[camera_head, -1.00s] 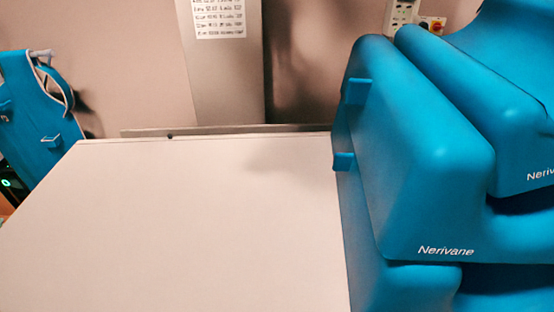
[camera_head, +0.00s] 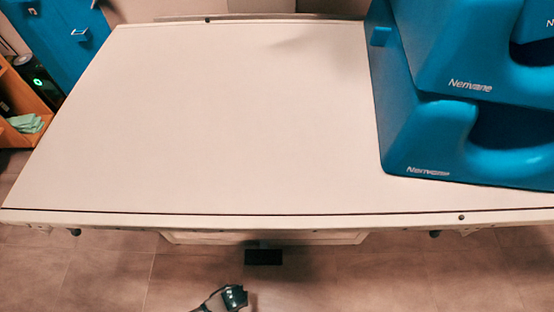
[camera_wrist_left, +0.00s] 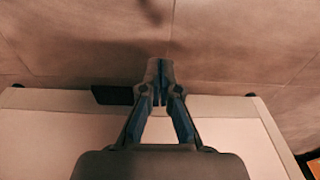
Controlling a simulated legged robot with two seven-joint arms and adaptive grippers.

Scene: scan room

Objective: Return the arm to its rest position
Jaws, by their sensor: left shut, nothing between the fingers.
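My left gripper (camera_wrist_left: 160,85) is seen from behind in the left wrist view. Its two fingers meet at the tips, with nothing between them. It points toward the tiled floor, in front of a pale panel (camera_wrist_left: 60,132) and a black block (camera_wrist_left: 113,95). In the head view a small dark part of my own arm or gripper (camera_head: 232,297) shows at the bottom edge, in front of the table and apart from it. The rest of the arm is hidden. My right gripper is in neither view.
A long white table (camera_head: 200,120) fills the head view, with its top bare at left and middle. Blue Nerivane-marked padded pieces (camera_head: 425,125) stand at its right end. Open tiled floor (camera_head: 370,280) lies in front. An orange shelf (camera_head: 22,100) with a green cloth stands at left.

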